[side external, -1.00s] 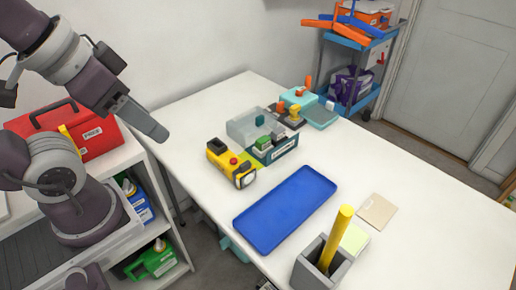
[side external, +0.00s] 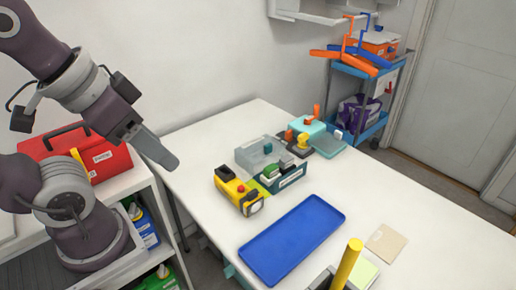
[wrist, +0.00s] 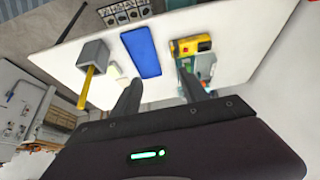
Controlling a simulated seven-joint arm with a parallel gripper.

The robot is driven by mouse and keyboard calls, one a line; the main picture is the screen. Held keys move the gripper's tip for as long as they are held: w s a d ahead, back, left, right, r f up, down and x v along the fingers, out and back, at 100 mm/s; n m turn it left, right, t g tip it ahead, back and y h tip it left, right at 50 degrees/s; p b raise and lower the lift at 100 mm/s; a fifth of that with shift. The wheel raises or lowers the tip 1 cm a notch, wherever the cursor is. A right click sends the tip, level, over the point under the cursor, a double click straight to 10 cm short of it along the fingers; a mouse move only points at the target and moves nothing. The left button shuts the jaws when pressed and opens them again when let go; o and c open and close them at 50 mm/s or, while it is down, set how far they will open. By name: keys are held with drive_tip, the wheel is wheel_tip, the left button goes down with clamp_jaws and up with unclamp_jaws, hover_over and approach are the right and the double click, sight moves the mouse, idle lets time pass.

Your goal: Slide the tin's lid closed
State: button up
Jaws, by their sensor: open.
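A teal-fronted box with a white label (side external: 287,180) stands toward the back of the white table. A clear, grey-tinted boxy part (side external: 258,152) sits at its back left, and small green and grey items show at its open side. I take this for the tin with its lid slid back, but I cannot tell surely. My gripper (side external: 172,163) is in the air left of the table, well apart from the box. In the wrist view my gripper (wrist: 160,90) has its two fingers spread with nothing between them. The box is mostly hidden behind a finger there.
A yellow flashlight (side external: 238,191) lies just in front of the box. A blue tray (side external: 292,240) lies nearer. A grey holder with a yellow rod (side external: 346,262) stands at the front. A turquoise box (side external: 308,127) and small tools stand behind.

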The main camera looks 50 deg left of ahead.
idle(0.4)
drive_tip(key=shift+c, duration=0.6)
drive_tip(key=shift+g, duration=0.6)
drive_tip(key=w+r, duration=0.1)
drive_tip(key=w, duration=0.2)
drive_tip(key=w+r, duration=0.1)
drive_tip(key=w, duration=0.2)
drive_tip(key=w+a+r, duration=0.1)
drive_tip(key=w, duration=0.1)
drive_tip(key=shift+w, duration=0.4)
clamp_jaws()
drive_tip(key=w+a+f+g+h, duration=0.1)
drive_tip(key=w+a+f, duration=0.1)
drive_tip(key=w+a, duration=0.5)
drive_tip(key=w+a+f+h, duration=0.1)
drive_tip(key=w+a+h, duration=0.1)
drive_tip(key=w, duration=0.9)
drive_tip(key=w+a+f+m+h, duration=0.1)
drive_tip(key=w+a+f, duration=0.6)
drive_tip(key=a+f, duration=0.25)
drive_tip(key=w+a+f+t+h, duration=0.1)
drive_tip(key=w+a+f+h, duration=0.1)
drive_tip(key=a+f, duration=0.85)
approach(259, 150)
drive_tip(key=w+f, duration=0.3)
drive_tip(key=shift+w+d, duration=0.2)
drive_tip(key=shift+d, duration=2.2)
